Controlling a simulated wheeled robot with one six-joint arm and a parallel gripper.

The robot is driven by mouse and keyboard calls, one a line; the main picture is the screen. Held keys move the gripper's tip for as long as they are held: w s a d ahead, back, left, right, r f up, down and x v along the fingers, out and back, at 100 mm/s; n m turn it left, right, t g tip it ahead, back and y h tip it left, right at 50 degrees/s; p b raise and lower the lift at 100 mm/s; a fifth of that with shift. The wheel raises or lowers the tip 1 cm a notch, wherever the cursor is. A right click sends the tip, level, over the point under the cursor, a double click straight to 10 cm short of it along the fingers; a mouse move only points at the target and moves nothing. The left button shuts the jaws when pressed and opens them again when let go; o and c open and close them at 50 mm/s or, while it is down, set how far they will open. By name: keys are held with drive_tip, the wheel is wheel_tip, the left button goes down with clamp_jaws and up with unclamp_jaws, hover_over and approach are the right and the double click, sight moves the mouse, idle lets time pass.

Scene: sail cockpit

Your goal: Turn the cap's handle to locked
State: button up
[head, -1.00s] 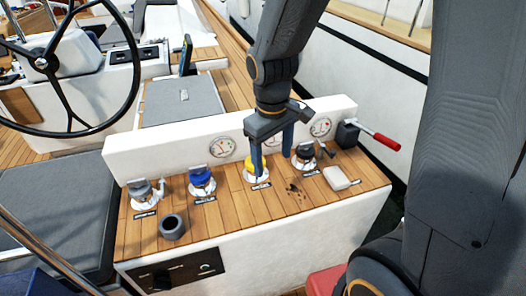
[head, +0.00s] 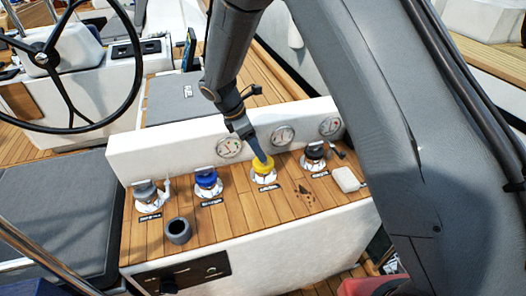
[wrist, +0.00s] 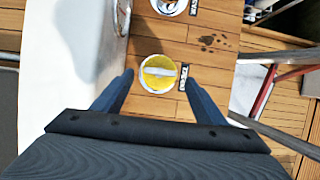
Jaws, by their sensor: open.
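A yellow round cap (head: 265,169) sits in a white ring on the teak-topped ledge. In the wrist view, the yellow cap (wrist: 151,82) has a pale raised handle bar (wrist: 159,72) lying across the picture, from left to right. My gripper (head: 260,156) is open and points down at the yellow cap. In the wrist view, my two fingers stand apart on the left and right of the cap, with clear gaps. I see no contact with the handle. A label plate (wrist: 183,77) lies to the cap's right; its writing is too small to read.
A blue cap (head: 207,181) and a grey cap (head: 146,193) stand to the left, a black cap (head: 314,152) to the right. A grey cup (head: 178,231) and a white block (head: 347,179) rest on the ledge. A white upright panel (head: 180,148) with gauges runs behind.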

drive_tip(key=shift+p+x, duration=0.5)
drive_tip(key=shift+x, duration=1.65)
drive_tip(key=shift+r, duration=0.1)
drive_tip(key=shift+c, duration=0.2)
drive_tip(key=c, duration=1)
